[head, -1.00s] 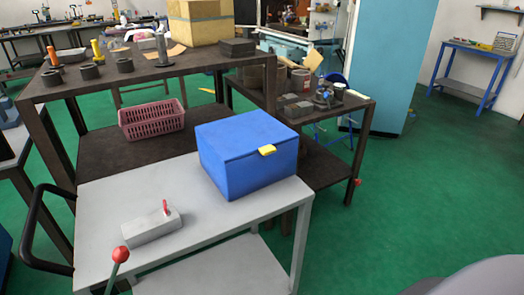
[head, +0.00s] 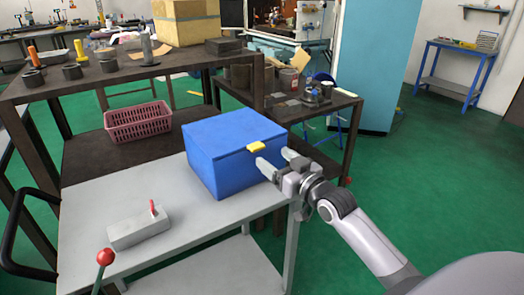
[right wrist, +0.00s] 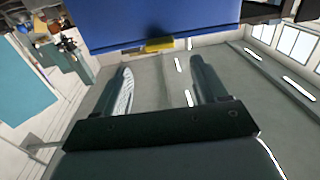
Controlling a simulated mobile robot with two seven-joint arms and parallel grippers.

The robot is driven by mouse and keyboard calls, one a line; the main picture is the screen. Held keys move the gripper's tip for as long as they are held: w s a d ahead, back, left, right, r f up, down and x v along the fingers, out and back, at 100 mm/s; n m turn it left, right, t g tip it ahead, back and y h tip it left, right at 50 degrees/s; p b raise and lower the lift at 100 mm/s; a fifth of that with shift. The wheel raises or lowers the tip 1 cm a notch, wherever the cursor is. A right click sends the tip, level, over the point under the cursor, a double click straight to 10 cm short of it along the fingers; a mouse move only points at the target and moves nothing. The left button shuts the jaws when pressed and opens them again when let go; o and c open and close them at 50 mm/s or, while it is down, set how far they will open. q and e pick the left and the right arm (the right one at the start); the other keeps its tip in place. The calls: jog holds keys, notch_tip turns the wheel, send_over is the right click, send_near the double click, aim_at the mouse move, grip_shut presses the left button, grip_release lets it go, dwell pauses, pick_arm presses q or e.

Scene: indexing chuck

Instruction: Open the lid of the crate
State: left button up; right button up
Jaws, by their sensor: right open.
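The blue crate (head: 232,166) sits on the light grey cart top with its lid (head: 222,137) shut. A yellow latch tab (head: 257,147) is on the upper edge of its front face. My right gripper (head: 277,162) is open and empty, just in front of the crate at the tab's lower right. In the right wrist view the two open fingers (right wrist: 162,80) point toward the crate's blue side (right wrist: 150,22), with the yellow tab (right wrist: 159,45) ahead between them. I cannot tell whether a finger touches the crate. My left gripper does not show.
A grey block with a red lever (head: 138,228) lies on the grey cart top (head: 185,215), left of the crate. A red-knobbed lever (head: 105,258) stands at the cart's front edge. A pink basket (head: 138,124) is on the dark shelf behind. Green floor at right is clear.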

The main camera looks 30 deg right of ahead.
aim_at(259, 148)
jog(key=shift+w+a+f, duration=0.1)
jog(key=shift+w+a, duration=0.05)
jog(key=shift+w, duration=1.45)
jog(key=shift+w+a, duration=0.1)
jog(key=shift+w, duration=1.5)
grip_shut()
